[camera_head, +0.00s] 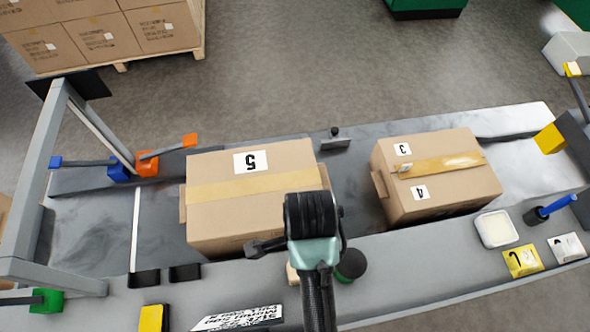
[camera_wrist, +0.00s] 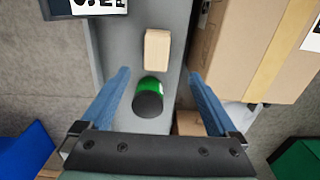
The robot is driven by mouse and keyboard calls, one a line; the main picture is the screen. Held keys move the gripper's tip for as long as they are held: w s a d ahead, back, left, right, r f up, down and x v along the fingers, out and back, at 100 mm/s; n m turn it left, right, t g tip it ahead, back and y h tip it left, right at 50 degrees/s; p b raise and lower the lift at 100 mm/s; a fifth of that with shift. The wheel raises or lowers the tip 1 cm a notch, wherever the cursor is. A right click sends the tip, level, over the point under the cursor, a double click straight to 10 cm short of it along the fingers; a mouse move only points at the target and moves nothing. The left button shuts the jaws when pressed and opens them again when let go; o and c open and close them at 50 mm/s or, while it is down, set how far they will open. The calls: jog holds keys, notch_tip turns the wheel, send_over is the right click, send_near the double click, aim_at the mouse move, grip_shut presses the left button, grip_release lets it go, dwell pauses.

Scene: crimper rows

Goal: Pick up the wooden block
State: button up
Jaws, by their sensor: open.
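The wooden block (camera_wrist: 157,50) is a small pale tan block lying on the grey ledge in the wrist view, just beyond a green can with a dark top (camera_wrist: 148,97). In the head view only a sliver of the block (camera_head: 292,273) shows beside my arm, which hides the rest. My gripper (camera_wrist: 160,75) is open above the ledge, its two blue fingers spread wide. The can is between the fingers in the picture, and the block is ahead, about at the fingertip line. Nothing is held. The fingers are hidden in the head view.
A large carton marked 5 (camera_head: 250,212) and a smaller carton (camera_head: 440,190) stand on the conveyor beside the ledge. The can (camera_head: 352,263) is close to the block. A printed sign (camera_head: 238,318) and a yellow item (camera_head: 153,318) are to the left.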

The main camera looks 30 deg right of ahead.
jog(key=f, duration=0.7)
jog(key=shift+s+a+f, duration=0.1)
jog(key=shift+s+f, duration=0.3)
notch_tip(320, 180, down, 4)
jog(key=shift+a+f, duration=0.1)
jog(key=shift+f, duration=0.15)
grip_shut()
notch_tip(320, 180, up, 10)
jog(key=shift+r, duration=0.1)
dwell(0.3)
